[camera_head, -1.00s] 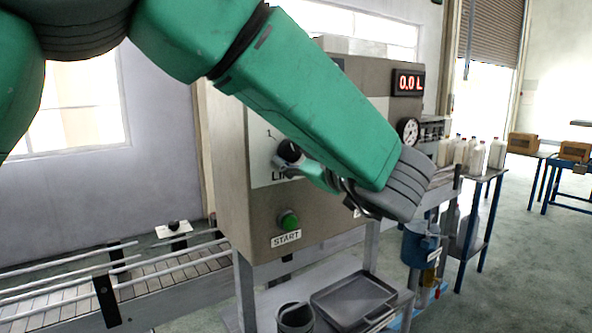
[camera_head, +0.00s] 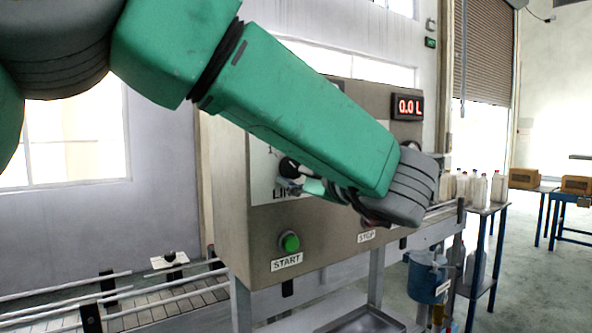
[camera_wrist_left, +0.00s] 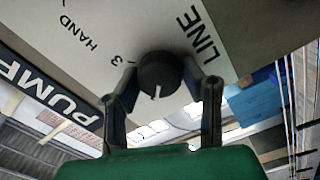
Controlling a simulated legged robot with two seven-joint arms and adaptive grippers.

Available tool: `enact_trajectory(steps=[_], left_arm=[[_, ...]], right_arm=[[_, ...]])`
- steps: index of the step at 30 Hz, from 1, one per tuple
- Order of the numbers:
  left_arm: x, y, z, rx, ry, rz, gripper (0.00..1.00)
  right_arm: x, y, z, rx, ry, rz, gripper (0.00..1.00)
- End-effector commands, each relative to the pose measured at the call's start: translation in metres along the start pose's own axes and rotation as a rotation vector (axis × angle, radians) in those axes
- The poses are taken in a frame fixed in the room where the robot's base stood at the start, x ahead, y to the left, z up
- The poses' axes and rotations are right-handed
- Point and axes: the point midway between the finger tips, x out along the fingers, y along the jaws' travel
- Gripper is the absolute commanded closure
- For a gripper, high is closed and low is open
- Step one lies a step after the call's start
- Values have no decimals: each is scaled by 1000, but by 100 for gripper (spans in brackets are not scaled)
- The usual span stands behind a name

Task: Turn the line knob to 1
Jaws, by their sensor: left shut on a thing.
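The line knob (camera_wrist_left: 160,76) is a round black knob on the panel, with the LINE label beside it in the left wrist view. Its white pointer mark faces the bottom of that picture. A printed 3 and the word HAND are to its left; a 1 is not readable there. My left gripper (camera_wrist_left: 165,78) has one finger on each side of the knob and is shut on it. In the head view, my left gripper (camera_head: 297,180) reaches the knob (camera_head: 288,167) from the right, and my arm hides part of the panel. My right gripper is not in view.
The grey control box (camera_head: 335,248) carries a green START button (camera_head: 290,242) below the knob and a red 0.0 L display (camera_head: 408,106). The STOP button is mostly hidden behind my wrist. A roller conveyor (camera_head: 160,306) runs at lower left. Bottles (camera_head: 480,188) stand at right.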

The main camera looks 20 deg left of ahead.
Motion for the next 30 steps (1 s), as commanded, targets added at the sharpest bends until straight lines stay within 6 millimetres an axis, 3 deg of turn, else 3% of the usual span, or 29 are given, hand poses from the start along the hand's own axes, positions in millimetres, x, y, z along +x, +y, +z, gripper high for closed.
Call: enact_trajectory(steps=[3, 4, 5, 6, 20, 30], left_arm=[[2, 2, -1, -5, 1, 3, 93], [2, 2, -1, -5, 1, 3, 57], [2, 2, -1, -5, 1, 3, 47], [1, 2, -1, -5, 1, 3, 44], [-11, 2, -1, -1, 2, 6, 44], [-77, 2, 1, -1, 0, 6, 44]], right_arm=[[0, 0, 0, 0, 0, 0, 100], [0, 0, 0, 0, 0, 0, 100], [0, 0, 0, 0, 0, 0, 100], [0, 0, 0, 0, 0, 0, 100], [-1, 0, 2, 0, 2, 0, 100], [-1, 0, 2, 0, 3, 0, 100]])
